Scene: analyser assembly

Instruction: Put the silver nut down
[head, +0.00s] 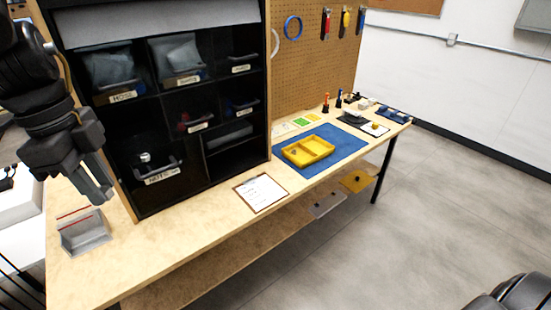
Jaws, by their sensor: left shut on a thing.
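My left gripper (101,194) comes in from the upper left and points down, with its fingers together. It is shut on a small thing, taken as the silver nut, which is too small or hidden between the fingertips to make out. The fingertips appear just above a small grey open bin (87,240) at the front left of the wooden bench. I cannot tell the exact height between them. A yellow divided tray (318,147) lies on a blue mat (346,143) further right, with a small thing in its left part. My right gripper is not in view.
A black shelf unit (196,207) with labelled bins stands right beside my left gripper. One bin (158,172) holds a small silver thing. A clipboard (260,192) lies on the bench (170,245). Tools hang on a pegboard (310,70). The bench front between grey bin and clipboard is clear.

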